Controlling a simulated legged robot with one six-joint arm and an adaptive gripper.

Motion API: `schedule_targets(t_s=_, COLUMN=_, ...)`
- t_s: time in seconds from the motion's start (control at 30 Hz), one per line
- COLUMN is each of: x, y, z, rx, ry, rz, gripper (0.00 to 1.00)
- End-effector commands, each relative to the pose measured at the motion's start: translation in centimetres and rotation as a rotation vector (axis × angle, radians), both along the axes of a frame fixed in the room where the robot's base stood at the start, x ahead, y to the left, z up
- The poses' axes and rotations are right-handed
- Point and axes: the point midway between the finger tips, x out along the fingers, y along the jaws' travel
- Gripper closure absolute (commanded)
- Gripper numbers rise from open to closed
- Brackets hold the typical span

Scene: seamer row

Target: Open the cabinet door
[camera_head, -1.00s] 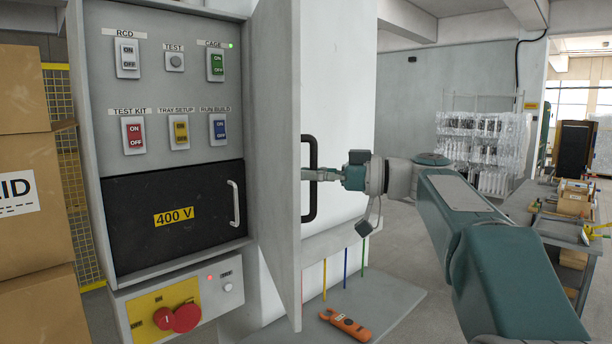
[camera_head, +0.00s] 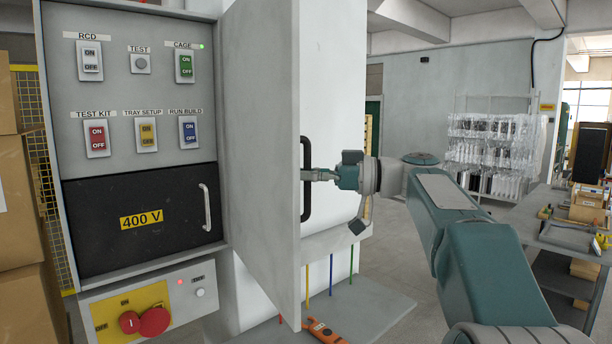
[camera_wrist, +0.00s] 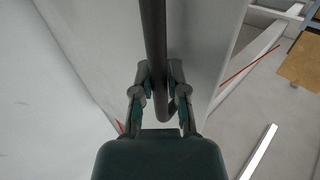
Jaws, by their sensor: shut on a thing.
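The grey cabinet door (camera_head: 262,150) stands swung open on the right side of the cabinet, seen at a slant in the head view. Its black bar handle (camera_head: 305,150) is on the door's outer face, near the free edge. My gripper (camera_head: 308,175) reaches in from the right and is shut on the handle around its middle. In the wrist view, my gripper's fingers (camera_wrist: 158,88) sit on both sides of the handle (camera_wrist: 153,35).
A box with a red knob (camera_head: 154,321) juts out below the cabinet. Cardboard boxes (camera_head: 20,230) stand at the left. An orange tool (camera_head: 325,330) lies on a low grey ledge under the door. A workbench (camera_head: 560,235) and a rack (camera_head: 490,150) stand at the right and back.

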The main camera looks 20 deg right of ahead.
Motion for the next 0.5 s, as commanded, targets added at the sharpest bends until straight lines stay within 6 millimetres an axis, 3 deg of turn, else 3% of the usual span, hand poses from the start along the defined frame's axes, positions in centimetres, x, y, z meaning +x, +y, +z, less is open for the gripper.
schedule_targets(t_s=0.13, x=0.01, y=-0.11, z=0.04, rx=0.002, ry=-0.001, rz=0.0, gripper=1.0)
schedule_targets(t_s=0.17, x=0.01, y=-0.12, z=0.03, rx=0.002, ry=-0.001, rz=0.0, gripper=0.77)
schedule_targets(t_s=0.23, x=0.02, y=-0.12, z=0.03, rx=0.002, ry=-0.001, rz=0.0, gripper=0.46)
schedule_targets(t_s=0.5, x=0.01, y=-0.09, z=0.01, rx=0.001, ry=0.0, rz=0.001, gripper=0.46)
